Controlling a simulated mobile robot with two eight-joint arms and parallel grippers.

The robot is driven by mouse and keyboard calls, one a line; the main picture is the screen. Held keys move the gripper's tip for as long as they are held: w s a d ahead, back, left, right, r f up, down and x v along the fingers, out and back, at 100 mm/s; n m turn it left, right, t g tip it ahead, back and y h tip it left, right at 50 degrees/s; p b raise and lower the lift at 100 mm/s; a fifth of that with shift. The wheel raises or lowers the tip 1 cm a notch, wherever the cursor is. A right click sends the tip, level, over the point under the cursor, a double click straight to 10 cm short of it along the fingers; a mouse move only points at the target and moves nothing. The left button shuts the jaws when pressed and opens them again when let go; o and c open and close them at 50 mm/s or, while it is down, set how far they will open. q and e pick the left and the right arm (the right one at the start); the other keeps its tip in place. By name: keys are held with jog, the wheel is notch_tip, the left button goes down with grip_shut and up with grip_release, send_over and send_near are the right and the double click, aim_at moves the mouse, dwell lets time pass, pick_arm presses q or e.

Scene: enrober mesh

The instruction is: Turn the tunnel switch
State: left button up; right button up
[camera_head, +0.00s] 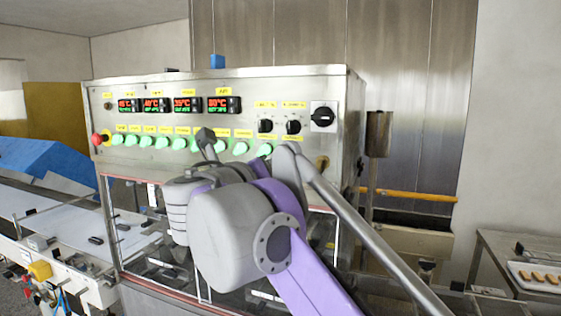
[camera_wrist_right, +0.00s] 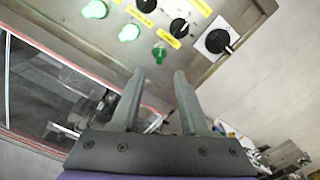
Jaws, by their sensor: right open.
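The control panel (camera_head: 330,90) carries a row of green lit switches under yellow labels too small to read, so I cannot tell which is the tunnel switch. The rightmost green switch (camera_head: 264,150) shows just above my right arm. In the right wrist view, my right gripper (camera_wrist_right: 159,72) is open and empty, its fingers pointing toward the panel. In the head view my arm hides part of the lower panel, and the fingers are hard to make out. My left gripper is not in view.
A red button (camera_head: 99,139) is at the panel's left end. A conveyor (camera_head: 60,215) stands left; a tray of biscuits (camera_head: 538,277) lies right.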

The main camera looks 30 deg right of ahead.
jog(key=shift+v, duration=1.65)
